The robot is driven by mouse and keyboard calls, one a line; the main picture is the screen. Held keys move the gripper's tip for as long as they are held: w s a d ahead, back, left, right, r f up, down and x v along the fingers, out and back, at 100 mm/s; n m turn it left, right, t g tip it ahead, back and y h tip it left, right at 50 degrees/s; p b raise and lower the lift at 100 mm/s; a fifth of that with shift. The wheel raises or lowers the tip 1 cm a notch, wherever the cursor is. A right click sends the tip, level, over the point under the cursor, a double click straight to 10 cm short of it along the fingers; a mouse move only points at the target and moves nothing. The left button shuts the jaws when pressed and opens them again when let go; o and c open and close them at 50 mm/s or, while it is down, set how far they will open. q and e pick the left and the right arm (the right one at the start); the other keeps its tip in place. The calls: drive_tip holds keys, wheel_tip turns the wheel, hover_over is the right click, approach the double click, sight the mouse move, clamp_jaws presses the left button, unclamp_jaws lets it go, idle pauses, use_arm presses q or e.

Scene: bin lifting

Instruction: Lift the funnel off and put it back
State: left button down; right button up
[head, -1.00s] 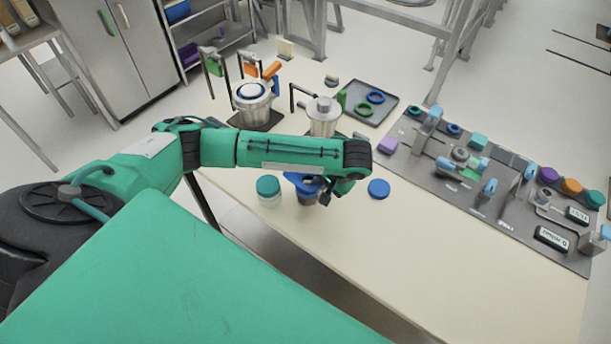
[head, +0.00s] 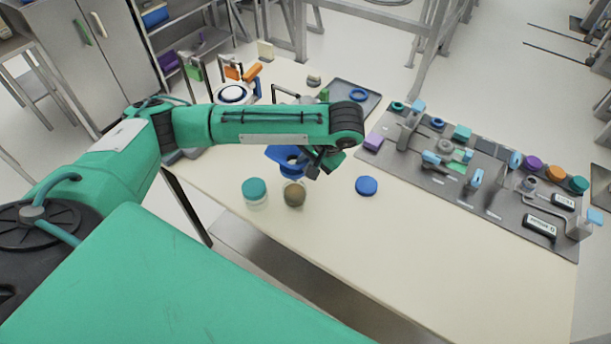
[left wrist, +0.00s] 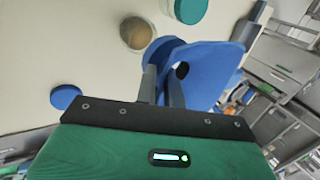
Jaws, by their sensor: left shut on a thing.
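The blue funnel (head: 284,158) is off the jar, held in the air above and behind it in the head view. My left gripper (head: 318,165) is shut on the funnel, which hangs large and tilted in the left wrist view (left wrist: 205,75). The open jar (head: 294,194) stands on the table with brownish contents; it also shows in the left wrist view (left wrist: 137,33). My arm hides part of the funnel in the head view. My right gripper does not show in either view.
A jar with a teal lid (head: 255,192) stands just left of the open jar. A blue lid (head: 366,186) lies to its right. A grey board with several fixtures (head: 478,185) fills the right of the table. The front of the table (head: 400,235) is clear.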

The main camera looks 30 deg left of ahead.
use_arm(q)
wheel_tip(320, 180, up, 16)
drive_tip(key=p, duration=0.7)
drive_tip(key=shift+r, duration=0.2)
idle(0.9)
